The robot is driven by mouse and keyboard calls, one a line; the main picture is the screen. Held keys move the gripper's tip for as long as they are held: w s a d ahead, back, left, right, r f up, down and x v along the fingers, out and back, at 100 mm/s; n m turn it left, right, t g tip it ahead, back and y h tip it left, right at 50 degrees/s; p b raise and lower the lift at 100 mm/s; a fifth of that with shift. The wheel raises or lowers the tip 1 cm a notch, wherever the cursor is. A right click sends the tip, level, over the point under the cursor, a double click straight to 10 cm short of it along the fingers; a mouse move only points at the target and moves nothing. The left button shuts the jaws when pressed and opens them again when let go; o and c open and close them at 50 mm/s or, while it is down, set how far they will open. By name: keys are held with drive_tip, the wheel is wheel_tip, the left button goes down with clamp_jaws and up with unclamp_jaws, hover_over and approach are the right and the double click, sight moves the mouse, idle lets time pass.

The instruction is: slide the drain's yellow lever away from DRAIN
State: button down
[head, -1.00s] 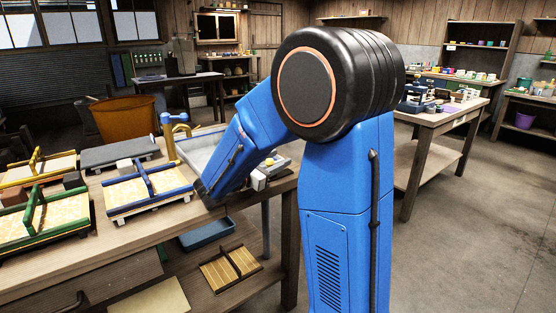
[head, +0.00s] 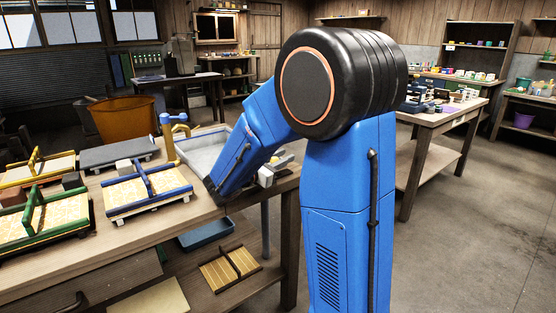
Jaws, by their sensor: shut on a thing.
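The grey vat (head: 203,158) is sunk into the near bench, partly hidden by my blue forearm. A grey drain pipe (head: 265,228) runs down below its right end. My gripper (head: 268,176) is at the bench's right end, just right of the forearm; only a pale part of it shows. It is shut on a small yellow piece (head: 281,161), which appears to be the drain's yellow lever. The fingertips, most of the lever and any DRAIN marking are hidden or too small to make out.
Blue (head: 148,190) and green (head: 45,218) framed moulds lie on the bench to the left. A blue-topped post (head: 173,135) stands at the vat's left end. An orange tub (head: 128,120) is behind. The floor on the right is clear.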

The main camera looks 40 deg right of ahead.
drive_tip(key=shift+s+x, duration=0.15)
drive_tip(key=shift+x, duration=0.85)
drive_tip(key=shift+s+x, duration=0.2)
drive_tip(key=shift+x, duration=0.8)
drive_tip(key=shift+d, duration=0.1)
drive_tip(key=c, duration=1.5)
unclamp_jaws()
drive_tip(key=shift+d, duration=0.15)
drive_tip(key=shift+o, duration=0.2)
drive_tip(key=v, duration=1.7)
drive_tip(key=shift+s+a, duration=0.1)
drive_tip(key=shift+a, duration=0.1)
drive_tip(key=shift+s, duration=0.1)
